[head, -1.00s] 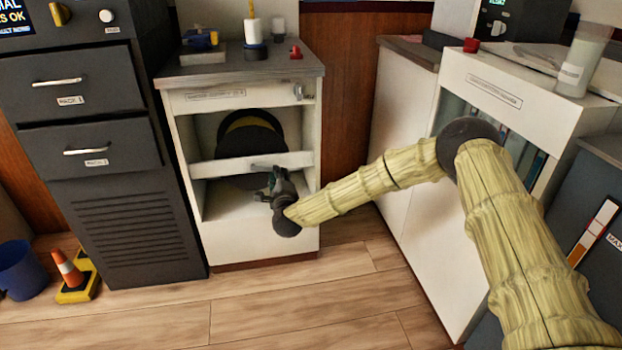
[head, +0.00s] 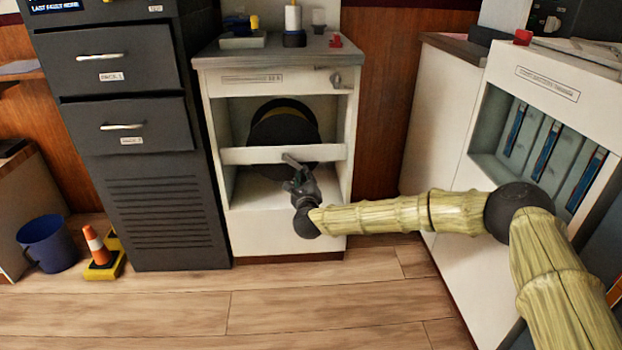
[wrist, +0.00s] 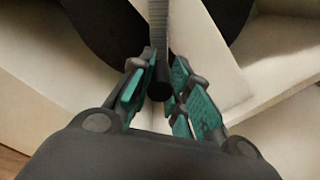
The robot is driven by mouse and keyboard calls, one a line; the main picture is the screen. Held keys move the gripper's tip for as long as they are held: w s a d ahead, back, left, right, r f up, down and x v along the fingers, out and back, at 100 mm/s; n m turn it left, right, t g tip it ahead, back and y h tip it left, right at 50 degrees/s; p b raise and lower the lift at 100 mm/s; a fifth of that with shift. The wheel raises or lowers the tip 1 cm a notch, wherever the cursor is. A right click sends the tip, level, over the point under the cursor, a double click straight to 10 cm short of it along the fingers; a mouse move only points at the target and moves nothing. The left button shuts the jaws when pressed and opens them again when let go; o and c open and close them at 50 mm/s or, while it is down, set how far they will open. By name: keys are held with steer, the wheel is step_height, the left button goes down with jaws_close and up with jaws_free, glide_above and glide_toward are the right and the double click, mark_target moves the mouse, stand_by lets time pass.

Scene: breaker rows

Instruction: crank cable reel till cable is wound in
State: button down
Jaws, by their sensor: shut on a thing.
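The cable reel (head: 284,125) is a dark drum with a yellowish band, set inside a white open-fronted cabinet (head: 240,189) behind a white crossbar. The crank handle (wrist: 160,90) is a dark round-ended grip in the wrist view, with a grey arm (wrist: 158,25) running up from it. My gripper (head: 294,172) is in front of the crossbar, near its middle. In the wrist view my gripper (wrist: 161,92) has its teal-padded fingers on both sides of the handle, shut on it. The crossbar hides part of the reel. I cannot make out the cable.
Items stand on the cabinet top, among them a white spool (head: 293,22) and a red object (head: 335,41). A dark drawer unit (head: 150,215) is close on the left. A white cabinet (head: 520,85) stands to the right. A blue bucket (head: 48,243) and cone (head: 95,245) sit at left; the middle floor is clear.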

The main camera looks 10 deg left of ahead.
steer(key=shift+s+a, duration=0.1)
steer(key=c, duration=1.3)
jaws_free()
steer(key=v, duration=1.2)
